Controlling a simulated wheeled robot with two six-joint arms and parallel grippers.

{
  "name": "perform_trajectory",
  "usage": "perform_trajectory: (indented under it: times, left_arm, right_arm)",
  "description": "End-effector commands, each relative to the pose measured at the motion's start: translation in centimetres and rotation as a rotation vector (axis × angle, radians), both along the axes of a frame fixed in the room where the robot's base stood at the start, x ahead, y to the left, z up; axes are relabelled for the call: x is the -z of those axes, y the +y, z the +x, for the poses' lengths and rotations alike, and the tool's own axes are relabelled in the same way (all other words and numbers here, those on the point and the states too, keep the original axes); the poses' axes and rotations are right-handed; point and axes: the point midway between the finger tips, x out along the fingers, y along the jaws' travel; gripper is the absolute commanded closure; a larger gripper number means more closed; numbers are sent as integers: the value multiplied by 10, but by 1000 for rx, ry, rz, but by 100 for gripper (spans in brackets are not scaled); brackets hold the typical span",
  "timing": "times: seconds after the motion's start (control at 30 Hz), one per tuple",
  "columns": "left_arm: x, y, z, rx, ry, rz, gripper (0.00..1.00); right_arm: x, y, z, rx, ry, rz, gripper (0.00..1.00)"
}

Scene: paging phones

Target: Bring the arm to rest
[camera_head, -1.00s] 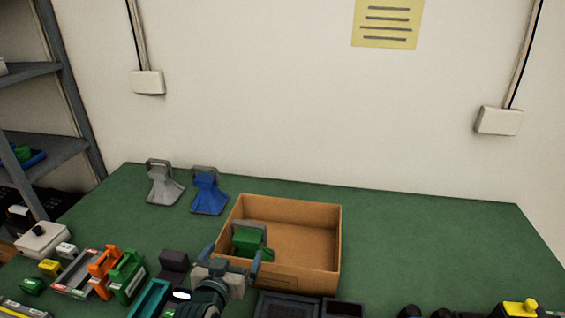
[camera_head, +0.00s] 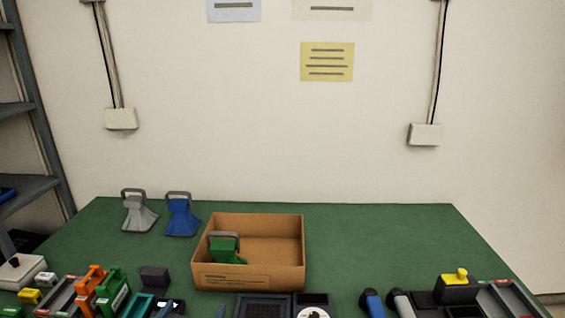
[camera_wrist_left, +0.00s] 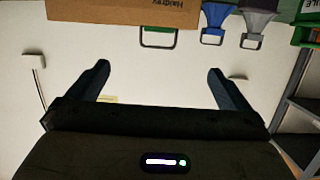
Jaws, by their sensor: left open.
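My left gripper (camera_wrist_left: 158,67) is open and empty in the left wrist view, with two dark blue fingers spread apart and the pale wall behind them. That view is upside down. In the head view, I cannot make out the left gripper clearly at the bottom edge. A cardboard box (camera_head: 246,283) stands on the green table, and its labelled side also shows in the wrist view (camera_wrist_left: 110,10). A green device with a grey handle (camera_head: 224,250) sits inside the box at its left, apart from my gripper. My right gripper is not in view.
A grey (camera_head: 139,212) and a blue (camera_head: 181,215) handled device stand left of the box. Orange (camera_head: 89,282) and green (camera_head: 113,292) devices crowd the front left. A black device with a yellow top (camera_head: 457,288) is at right. The green table (camera_head: 380,240) is clear right of the box.

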Motion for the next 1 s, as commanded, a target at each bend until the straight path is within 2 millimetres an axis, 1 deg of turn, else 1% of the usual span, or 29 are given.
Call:
perform_trajectory:
  times: [0.23,0.37,0.57,0.7,0.9,1.0]
  left_arm:
    - [37,11,-36,12,165,22,0]
    - [60,19,-64,18,284,36,0]
    - [94,33,-118,18,492,63,0]
    - [113,45,-160,11,641,83,0]
    - [131,60,-220,-6,843,116,0]
    - [136,68,-249,-17,936,131,0]
  right_arm:
    - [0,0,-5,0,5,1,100]
    - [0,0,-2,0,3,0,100]
    - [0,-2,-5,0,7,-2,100]
    - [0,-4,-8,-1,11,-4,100]
    - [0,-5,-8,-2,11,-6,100]
    - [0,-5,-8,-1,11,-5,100]
